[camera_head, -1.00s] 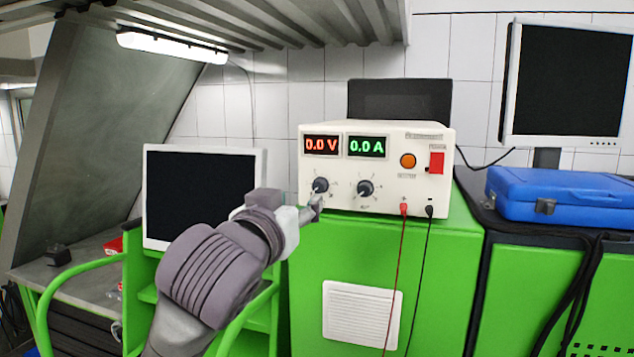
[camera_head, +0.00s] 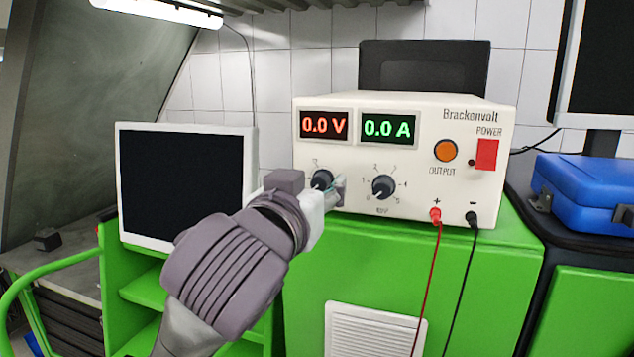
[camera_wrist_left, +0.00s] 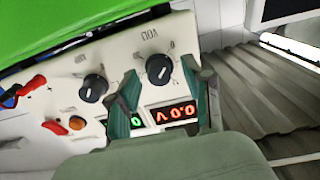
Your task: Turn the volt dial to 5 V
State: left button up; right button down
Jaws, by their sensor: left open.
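The volt dial (camera_head: 321,179) is a black knob at the lower left of the white power supply (camera_head: 468,184). It also shows in the left wrist view (camera_wrist_left: 159,68), with VOLT printed beside it. The red display (camera_head: 323,125) reads 0.0 V and the green display (camera_head: 388,128) reads 0.0 A. My left gripper (camera_head: 338,189) is at the panel by the volt dial and partly covers its surroundings. In the left wrist view my left gripper (camera_wrist_left: 159,66) is open, its green fingers on either side of the dial; I cannot tell whether they touch it. My right gripper is out of view.
The amp dial (camera_head: 384,187) is close to the right of the volt dial. Red (camera_head: 436,214) and black (camera_head: 473,219) plugs with hanging leads are at the lower right. A monitor (camera_head: 184,184) stands left; a blue case (camera_head: 585,190) lies right.

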pick_arm(q)
jog(key=shift+s, duration=0.2)
jog(key=shift+s+r, duration=0.1)
jog(key=shift+c, duration=0.8)
grip_shut()
jog(key=shift+m, duration=0.4)
jog(key=m, duration=0.3)
jog(key=shift+m, duration=2.5)
